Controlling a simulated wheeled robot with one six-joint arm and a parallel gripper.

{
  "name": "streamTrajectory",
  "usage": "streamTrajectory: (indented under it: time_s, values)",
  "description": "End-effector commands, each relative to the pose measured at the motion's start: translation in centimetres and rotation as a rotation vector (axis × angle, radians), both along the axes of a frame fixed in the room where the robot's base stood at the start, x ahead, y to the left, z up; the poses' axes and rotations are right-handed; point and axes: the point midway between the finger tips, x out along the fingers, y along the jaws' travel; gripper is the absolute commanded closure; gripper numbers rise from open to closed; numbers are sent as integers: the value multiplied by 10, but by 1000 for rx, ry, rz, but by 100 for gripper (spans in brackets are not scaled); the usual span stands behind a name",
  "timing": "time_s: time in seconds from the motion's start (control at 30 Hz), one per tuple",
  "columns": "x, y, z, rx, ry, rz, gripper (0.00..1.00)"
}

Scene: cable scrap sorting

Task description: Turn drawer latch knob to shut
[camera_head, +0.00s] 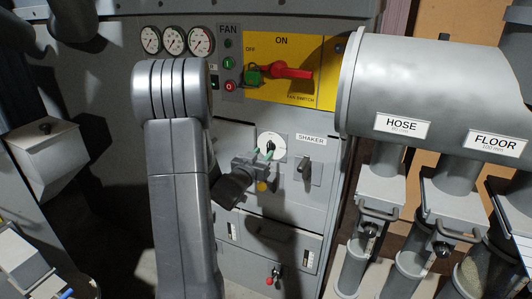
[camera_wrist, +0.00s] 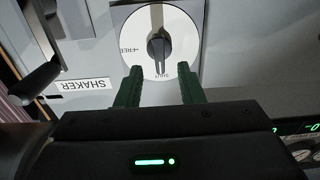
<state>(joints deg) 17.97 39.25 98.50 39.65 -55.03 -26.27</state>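The latch knob (camera_wrist: 158,48) is dark and sits at the middle of a white round dial (camera_wrist: 187,32). The knob's narrow part points down toward the SHUT mark. In the head view the dial (camera_head: 279,138) is partly hidden behind my gripper. My gripper (camera_wrist: 159,71) is open, with its green fingers on either side below the knob, apart from it and with nothing between them. It also shows at the dial in the head view (camera_head: 267,151).
A SHAKER label (camera_head: 311,140) and a dark lever (camera_head: 305,168) are right of the dial. Above is the yellow fan switch panel (camera_head: 320,90) with a red handle (camera_head: 292,72). A large grey duct (camera_head: 430,85) juts out at right. A drawer front (camera_head: 265,240) lies below.

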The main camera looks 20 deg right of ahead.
Motion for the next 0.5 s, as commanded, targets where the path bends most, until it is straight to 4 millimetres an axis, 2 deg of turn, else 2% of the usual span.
streamTrajectory:
  time_s: [0.03, 0.23, 0.5]
  values:
    - [-8, 11, -2, 1, -1, 4, 66]
    - [-37, 46, -2, 0, 0, 4, 66]
    - [-61, 72, -1, -1, 1, 1, 66]
